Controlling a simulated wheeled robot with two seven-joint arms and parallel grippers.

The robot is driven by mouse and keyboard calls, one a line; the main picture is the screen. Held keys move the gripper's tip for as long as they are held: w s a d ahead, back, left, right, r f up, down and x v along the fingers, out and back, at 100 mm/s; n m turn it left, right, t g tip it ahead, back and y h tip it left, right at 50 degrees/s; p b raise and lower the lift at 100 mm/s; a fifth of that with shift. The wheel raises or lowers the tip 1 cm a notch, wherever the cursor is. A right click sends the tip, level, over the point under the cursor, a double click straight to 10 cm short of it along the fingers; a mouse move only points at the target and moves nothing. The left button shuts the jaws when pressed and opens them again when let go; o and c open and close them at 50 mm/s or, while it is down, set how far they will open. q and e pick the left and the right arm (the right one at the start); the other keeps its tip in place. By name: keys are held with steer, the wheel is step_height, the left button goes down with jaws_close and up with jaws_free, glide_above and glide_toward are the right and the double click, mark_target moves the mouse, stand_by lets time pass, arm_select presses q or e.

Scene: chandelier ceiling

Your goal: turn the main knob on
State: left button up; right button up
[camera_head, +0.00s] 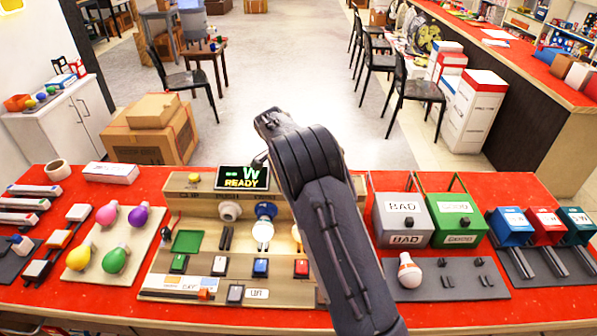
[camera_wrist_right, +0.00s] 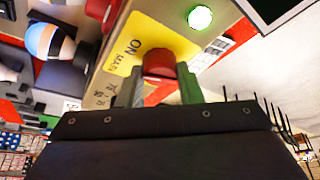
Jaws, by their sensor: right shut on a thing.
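The main knob (camera_wrist_right: 158,62) is red and sits on a yellow plate marked ON and MAIN (camera_wrist_right: 132,58) in the right wrist view. My right gripper (camera_wrist_right: 159,72) has one finger on each side of the knob and is shut on it. A round green light (camera_wrist_right: 200,18) glows on the panel near the knob. In the head view the tan test panel (camera_head: 165,215) carries a display (camera_head: 242,178) reading "-- W READY". My right arm crosses the panel's right part there, hiding the knob and the right gripper. My left gripper is not in view.
A lit bulb (camera_head: 263,232) stands on the panel. The red table (camera_head: 540,308) is crowded.

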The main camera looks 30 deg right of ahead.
steer(key=shift+w+m+g+p, duration=0.1)
steer(key=shift+m+g+p, duration=0.45)
steer(key=shift+m, duration=0.95)
steer(key=o, duration=1)
steer(key=shift+c, duration=0.2)
steer(key=b+v, duration=0.1)
steer(key=v, duration=0.6)
steer(key=shift+r, duration=0.4)
steer(key=shift+w+a, duration=0.1)
